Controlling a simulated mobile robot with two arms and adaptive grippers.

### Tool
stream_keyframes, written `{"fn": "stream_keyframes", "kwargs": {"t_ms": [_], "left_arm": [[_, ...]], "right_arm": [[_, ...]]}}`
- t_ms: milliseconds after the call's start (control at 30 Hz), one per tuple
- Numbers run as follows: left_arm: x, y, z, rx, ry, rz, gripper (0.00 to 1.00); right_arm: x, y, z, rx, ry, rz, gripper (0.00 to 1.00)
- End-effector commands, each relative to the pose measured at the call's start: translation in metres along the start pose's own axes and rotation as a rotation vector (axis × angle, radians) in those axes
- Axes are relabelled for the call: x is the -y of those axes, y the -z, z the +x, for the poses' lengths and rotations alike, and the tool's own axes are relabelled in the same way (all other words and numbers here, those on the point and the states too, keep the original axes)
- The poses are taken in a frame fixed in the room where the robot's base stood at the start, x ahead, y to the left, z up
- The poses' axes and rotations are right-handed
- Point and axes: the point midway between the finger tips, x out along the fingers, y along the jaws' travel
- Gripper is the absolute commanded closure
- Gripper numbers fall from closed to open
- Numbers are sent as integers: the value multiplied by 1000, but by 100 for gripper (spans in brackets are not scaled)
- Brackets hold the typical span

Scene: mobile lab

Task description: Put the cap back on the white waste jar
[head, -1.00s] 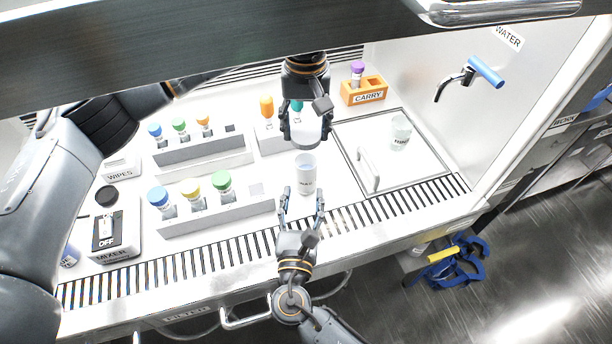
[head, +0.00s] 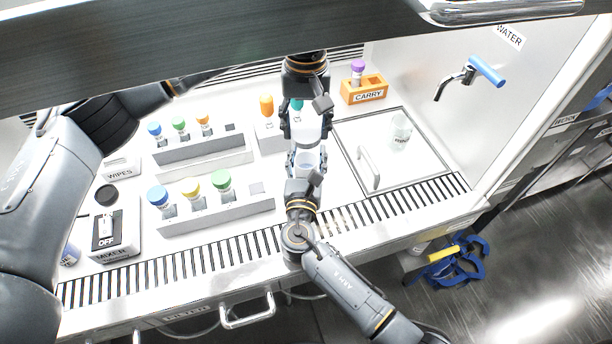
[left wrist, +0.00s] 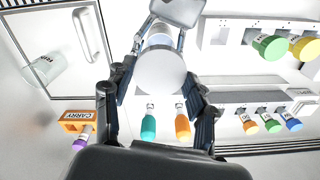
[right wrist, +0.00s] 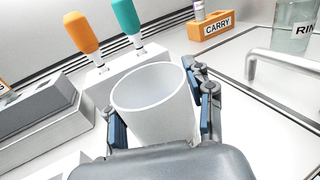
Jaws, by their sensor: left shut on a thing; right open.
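My left gripper (head: 306,132) is shut on the round white cap (head: 307,126), held above and behind the jar. In the left wrist view the cap (left wrist: 160,72) is a plain white disc between the fingers. The white waste jar (head: 306,165) stands upright on the bench with its mouth open; in the right wrist view the empty-looking jar (right wrist: 155,110) fills the middle. My right gripper (head: 306,160) is open, with one finger on each side of the jar. I cannot tell whether its fingers touch the wall. The jar's label is hidden.
Racks with coloured-capped vials (head: 215,205) stand to the left, with a mixer (head: 115,235) beyond. Orange and teal droppers (right wrist: 82,32) stand close behind the jar. A tray (head: 345,150) with a handle and a rinse beaker (head: 400,135) lies right. The orange carry rack (head: 366,97) is behind.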

Motion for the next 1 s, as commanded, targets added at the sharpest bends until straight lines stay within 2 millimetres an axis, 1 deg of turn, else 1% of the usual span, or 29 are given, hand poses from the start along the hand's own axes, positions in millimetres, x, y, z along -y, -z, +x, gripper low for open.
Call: {"fn": "stream_keyframes", "kwargs": {"t_ms": [200, 367, 400, 467, 767, 867, 1000], "left_arm": [[0, 0, 0, 0, 0, 0, 57], [0, 0, 0, 0, 0, 0, 57], [0, 0, 0, 0, 0, 0, 57], [0, 0, 0, 0, 0, 0, 57], [0, 0, 1, 0, 0, 0, 57], [0, -1, 8, 1, 0, 0, 57], [0, -3, 29, 3, 2, 0, 57]], "right_arm": [[0, 0, 0, -1, 0, 0, 48], [0, 0, 0, -1, 0, 0, 80], [0, 0, 0, -1, 0, 0, 88], [0, 0, 0, -1, 0, 0, 100], [0, 0, 0, -1, 0, 0, 100], [0, 1, 0, -1, 0, 0, 100], [0, 0, 0, -1, 0, 0, 100]]}}
